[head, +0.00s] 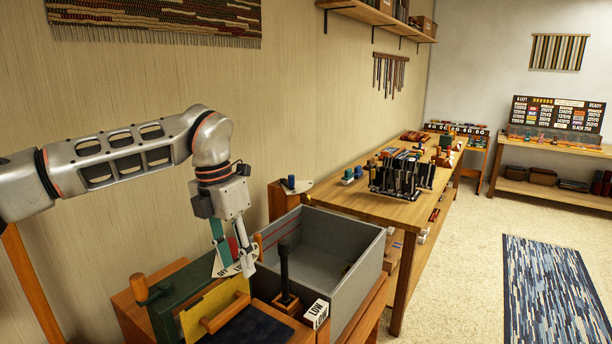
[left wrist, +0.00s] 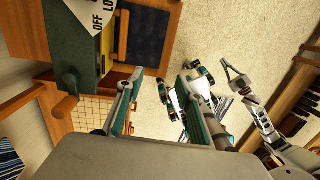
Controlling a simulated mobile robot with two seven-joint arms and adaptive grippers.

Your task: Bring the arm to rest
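My left gripper (head: 233,250) points down over the bench station in the head view, beside a white plate lettered OFF (head: 226,268). In the left wrist view its two fingers (left wrist: 160,88) stand apart with nothing between them. The left arm is bent, reaching in from the left with its forearm along the wall. Whether the fingertips touch the plate I cannot tell. In the left wrist view a jointed grey arm, probably my right one, ends in a small gripper (left wrist: 230,72); its finger state is unclear.
By the left gripper stand a green box with a yellow panel (head: 208,306), a black upright lever (head: 284,266), a LOW block (head: 316,312) and an open grey bin (head: 373,276). A loaded wooden table (head: 400,212) stands beyond. The floor by the blue rug (head: 558,290) is clear.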

